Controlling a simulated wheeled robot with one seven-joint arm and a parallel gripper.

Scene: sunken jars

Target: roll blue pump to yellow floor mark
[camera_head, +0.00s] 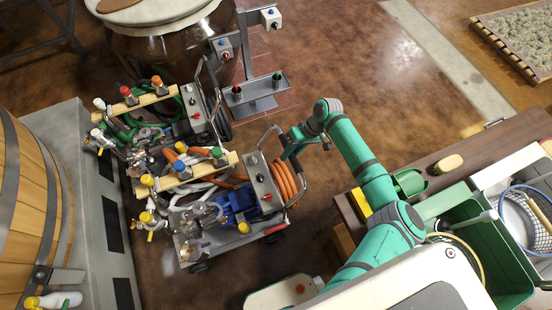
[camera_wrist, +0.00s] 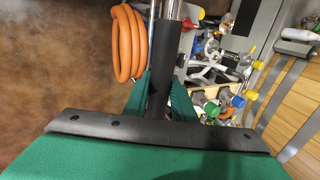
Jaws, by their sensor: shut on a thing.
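The blue pump (camera_head: 237,205) sits on a wheeled cart with a grey control box, orange hose coil and several colored valve knobs, in the middle of the head view. Its tubular push handle (camera_head: 266,132) rises at the cart's right end. My gripper (camera_head: 287,143) is shut on this handle; in the wrist view its green fingers (camera_wrist: 160,92) flank the dark handle grip (camera_wrist: 162,75). The orange hose coil (camera_wrist: 130,43) hangs beside it.
A second cart with green hose (camera_head: 165,115) stands close behind. A grey plinth (camera_head: 85,165) and wooden barrel (camera_head: 25,190) are at the left. A post stand (camera_head: 258,88) is at the back. A brown bench (camera_head: 430,165) bounds the right. Brown floor (camera_head: 345,70) is clear between.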

